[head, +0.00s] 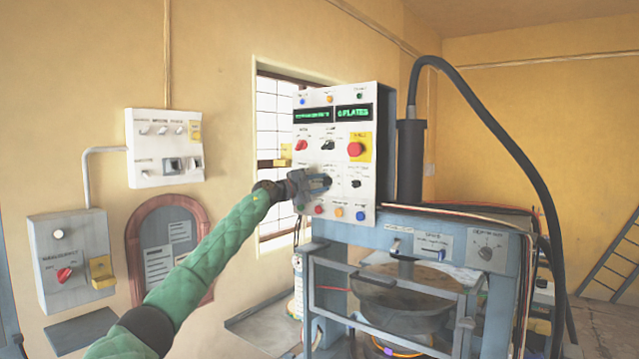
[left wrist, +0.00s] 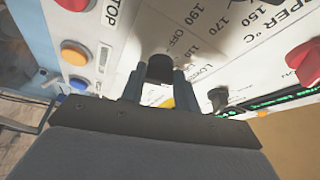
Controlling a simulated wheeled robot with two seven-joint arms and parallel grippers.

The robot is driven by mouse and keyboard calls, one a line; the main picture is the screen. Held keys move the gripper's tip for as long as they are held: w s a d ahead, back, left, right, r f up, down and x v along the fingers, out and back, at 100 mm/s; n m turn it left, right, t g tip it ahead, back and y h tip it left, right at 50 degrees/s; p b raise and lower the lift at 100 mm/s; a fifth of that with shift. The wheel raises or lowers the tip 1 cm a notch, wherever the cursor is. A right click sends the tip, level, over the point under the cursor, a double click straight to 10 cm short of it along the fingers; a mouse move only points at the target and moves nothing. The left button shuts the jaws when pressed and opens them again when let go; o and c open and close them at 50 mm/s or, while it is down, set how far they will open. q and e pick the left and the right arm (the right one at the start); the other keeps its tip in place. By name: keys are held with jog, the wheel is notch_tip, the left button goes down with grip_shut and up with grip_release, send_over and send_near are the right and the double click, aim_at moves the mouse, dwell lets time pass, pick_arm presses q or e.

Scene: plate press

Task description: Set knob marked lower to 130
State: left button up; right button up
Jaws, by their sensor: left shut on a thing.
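The white control panel (head: 312,167) stands upright above the press. My left gripper (head: 328,183) is at the panel's face, left of its lower middle. In the left wrist view its two fingers (left wrist: 159,88) are shut on a black knob (left wrist: 160,67), one on each side. A partly covered label starting "LOW" is printed beside this knob, with OFF, 110, 190 and 170 printed nearby. I cannot read where the knob's pointer stands. In the head view the gripper hides this knob. My right gripper is not in view.
A red stop button (head: 355,149) on yellow and another black knob (head: 355,184) lie right of my gripper. A second black knob (left wrist: 218,97) is close by in the wrist view. Coloured buttons line the panel's bottom edge. The press frame (head: 400,225) is below.

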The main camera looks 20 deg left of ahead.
pick_arm(q)
jog(key=shift+f+n, duration=0.1)
jog(key=shift+n, duration=0.2)
jog(key=o, duration=0.9)
jog(key=shift+o, duration=0.4)
jog(key=shift+s+a, duration=0.15)
jog(key=b+v, duration=0.3)
jog(key=v, duration=0.4)
jog(key=shift+a+f+t, duration=0.15)
jog(key=shift+f+t, duration=0.05)
jog(key=shift+t, duration=0.1)
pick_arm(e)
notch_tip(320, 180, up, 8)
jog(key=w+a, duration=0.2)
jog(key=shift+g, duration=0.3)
pick_arm(q)
jog(key=shift+s+f, duration=0.1)
jog(key=shift+s, duration=0.05)
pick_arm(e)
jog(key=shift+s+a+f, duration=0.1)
